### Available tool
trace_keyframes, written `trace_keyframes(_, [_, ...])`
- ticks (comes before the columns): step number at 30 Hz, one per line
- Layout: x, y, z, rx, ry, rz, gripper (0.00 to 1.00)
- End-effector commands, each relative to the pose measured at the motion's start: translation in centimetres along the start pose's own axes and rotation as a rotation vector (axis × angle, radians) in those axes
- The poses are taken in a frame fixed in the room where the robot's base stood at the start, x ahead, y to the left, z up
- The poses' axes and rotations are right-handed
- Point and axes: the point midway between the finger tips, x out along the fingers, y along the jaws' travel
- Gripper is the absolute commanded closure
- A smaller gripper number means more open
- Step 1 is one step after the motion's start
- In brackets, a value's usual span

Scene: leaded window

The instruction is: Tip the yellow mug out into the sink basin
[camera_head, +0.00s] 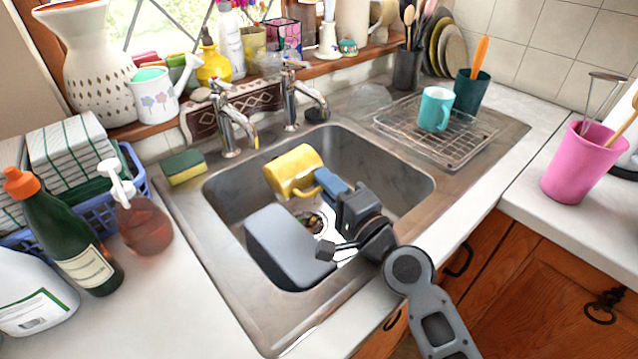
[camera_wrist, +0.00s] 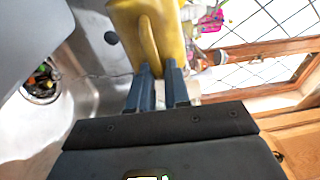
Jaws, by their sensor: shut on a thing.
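The yellow mug (camera_head: 294,170) is held over the sink basin, tilted onto its side. It also shows at the top of the wrist view (camera_wrist: 150,30). My gripper (camera_head: 326,181) is shut on the mug at its handle; the blue fingers (camera_wrist: 158,78) close on it in the wrist view. The steel sink basin (camera_head: 395,180) lies below and around the mug. Whether anything is inside the mug is hidden. The drain (camera_head: 312,221) shows scraps in it, and it also shows in the wrist view (camera_wrist: 42,82).
A grey tub-like object (camera_head: 280,243) stands in the basin below the mug. Two taps (camera_head: 228,125) rise behind the basin. A wire rack (camera_head: 465,145) with a teal mug (camera_head: 435,108) stands at right. A sponge (camera_head: 184,167) and bottles (camera_head: 75,235) are at left.

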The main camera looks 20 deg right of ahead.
Motion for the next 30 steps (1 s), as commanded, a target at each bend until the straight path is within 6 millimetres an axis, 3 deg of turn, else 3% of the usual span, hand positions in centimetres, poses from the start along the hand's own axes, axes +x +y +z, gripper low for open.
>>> trace_keyframes(30, [0.04, 0.61, -0.38, 0.124, 0.012, 0.009, 1.00])
